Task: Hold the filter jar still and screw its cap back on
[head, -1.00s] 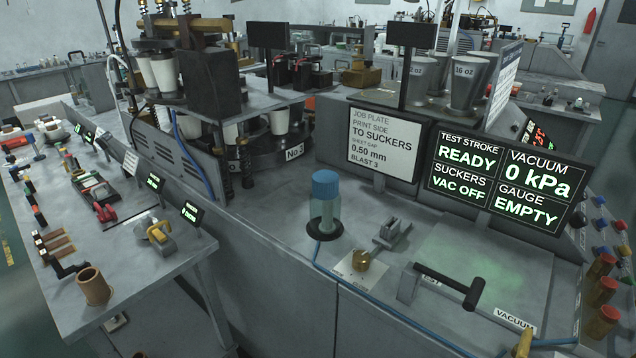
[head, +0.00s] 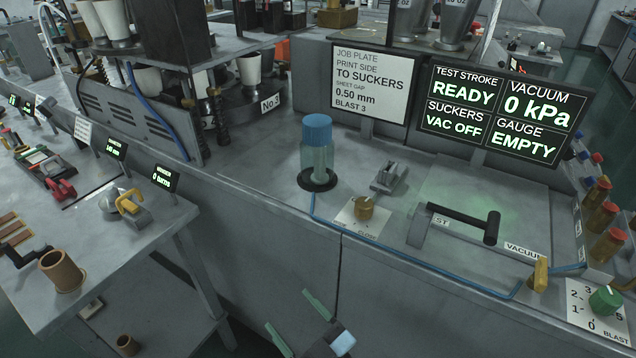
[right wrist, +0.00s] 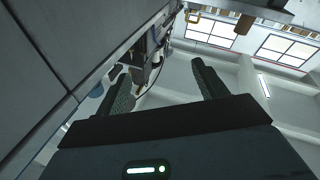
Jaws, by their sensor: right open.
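The filter jar (head: 317,158) is a clear, greenish cylinder standing upright in a black ring (head: 318,182) on the grey bench top. Its blue cap (head: 317,126) sits on top of the jar; how tightly it is screwed I cannot tell. My right gripper (head: 287,309) is at the bottom of the head view, in front of the bench's front face and well apart from the jar. Its two fingers are spread and empty; they also show open in the right wrist view (right wrist: 160,80). My left gripper is out of view.
A blue hose (head: 400,251) runs from the jar's base along the bench front. Right of the jar are a brass knob (head: 363,207), a metal clamp block (head: 388,177) and a black-handled lever (head: 462,221). The display screens (head: 503,114) stand behind. Bench top left of the jar is clear.

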